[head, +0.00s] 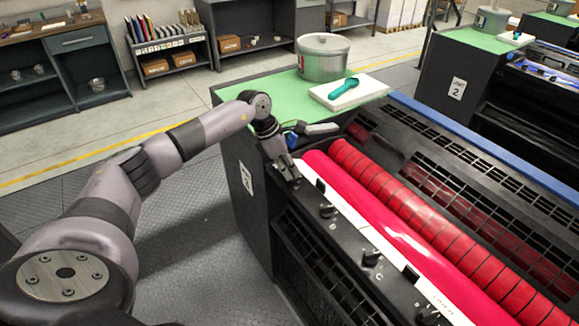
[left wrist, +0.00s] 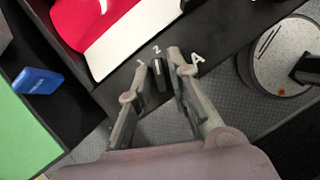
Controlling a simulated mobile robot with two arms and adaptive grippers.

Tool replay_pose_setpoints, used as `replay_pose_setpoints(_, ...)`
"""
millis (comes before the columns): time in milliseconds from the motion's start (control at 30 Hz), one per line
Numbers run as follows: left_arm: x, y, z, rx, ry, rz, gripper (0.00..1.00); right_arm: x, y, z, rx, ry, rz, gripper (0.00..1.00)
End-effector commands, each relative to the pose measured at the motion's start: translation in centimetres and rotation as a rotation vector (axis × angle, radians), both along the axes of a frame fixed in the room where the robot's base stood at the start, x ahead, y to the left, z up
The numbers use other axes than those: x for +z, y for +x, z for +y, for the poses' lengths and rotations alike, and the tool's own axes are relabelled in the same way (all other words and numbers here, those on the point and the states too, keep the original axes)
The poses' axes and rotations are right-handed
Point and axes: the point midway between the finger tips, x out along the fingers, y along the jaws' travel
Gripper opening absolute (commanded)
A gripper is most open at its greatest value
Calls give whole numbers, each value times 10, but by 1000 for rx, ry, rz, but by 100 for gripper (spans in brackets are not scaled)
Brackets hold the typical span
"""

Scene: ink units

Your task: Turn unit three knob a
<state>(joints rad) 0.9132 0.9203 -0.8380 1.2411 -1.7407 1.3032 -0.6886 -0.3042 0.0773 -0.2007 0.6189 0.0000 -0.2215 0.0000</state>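Unit three (head: 385,235) is a dark ink unit with a bright red ink roller and a row of black knobs along its front rail. My left gripper (head: 290,172) points down at the far end of that rail. In the left wrist view my left gripper (left wrist: 158,68) has its fingers apart, one on each side of a small black knob (left wrist: 158,75). Narrow gaps seem to show beside the knob; firm contact cannot be told. My right gripper is not in view.
More knobs (head: 372,258) follow along the rail. A green top (head: 275,92) bears a lidded pot (head: 323,58) and a white slab (head: 348,92) with a teal tool. A blue object (left wrist: 38,80) lies beside the rollers. Unit 2 (head: 470,75) stands behind. Floor at left is clear.

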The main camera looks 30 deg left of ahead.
Motion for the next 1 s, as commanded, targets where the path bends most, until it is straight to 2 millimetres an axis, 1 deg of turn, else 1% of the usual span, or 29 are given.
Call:
replay_pose_setpoints(33,0,0,0,1,1,-2,12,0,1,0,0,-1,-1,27)
replay_pose_setpoints(200,0,1,1,1,1,-3,0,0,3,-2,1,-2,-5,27)
replay_pose_setpoints(233,0,1,1,1,1,-3,0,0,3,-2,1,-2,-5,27)
replay_pose_setpoints(733,0,0,0,20,2,-2,0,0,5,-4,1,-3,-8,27)
replay_pose_setpoints(867,-1,0,0,67,2,-2,0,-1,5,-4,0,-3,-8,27)
replay_pose_setpoints(1000,-1,-1,0,153,3,-3,0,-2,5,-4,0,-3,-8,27)
